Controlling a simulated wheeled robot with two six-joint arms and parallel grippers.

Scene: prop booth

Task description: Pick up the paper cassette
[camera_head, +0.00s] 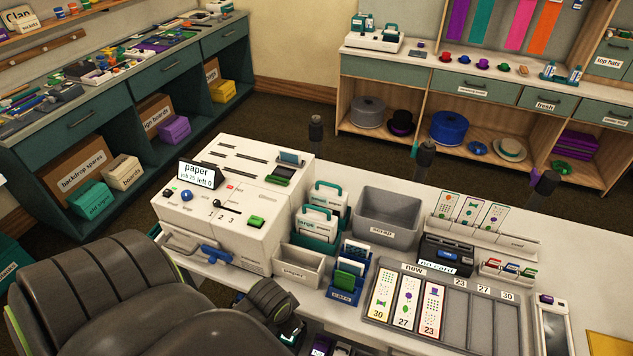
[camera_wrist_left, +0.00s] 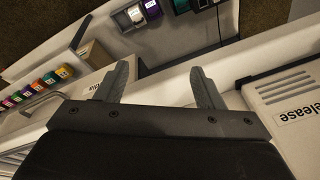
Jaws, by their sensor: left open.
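White cassettes with teal handles (camera_head: 318,222) stand upright in a teal holder on the white counter, right of the white printing machine (camera_head: 232,195). Their labels are too small to read surely, so I cannot tell which is the paper cassette. The machine's display (camera_head: 199,174) reads "paper". My left gripper (camera_wrist_left: 160,86) is open, with nothing between its fingers in the left wrist view. In the head view my left arm comes in from the lower left; its wrist ends low, in front of the counter, and its fingertips are not clear. My right gripper is not in view.
A grey scrap bin (camera_head: 388,217), a small pale bin (camera_head: 298,268) and a blue holder (camera_head: 347,277) stand close around the cassettes. A slotted card tray (camera_head: 455,310) lies to the right. Dark upright posts (camera_head: 424,160) rise behind the counter.

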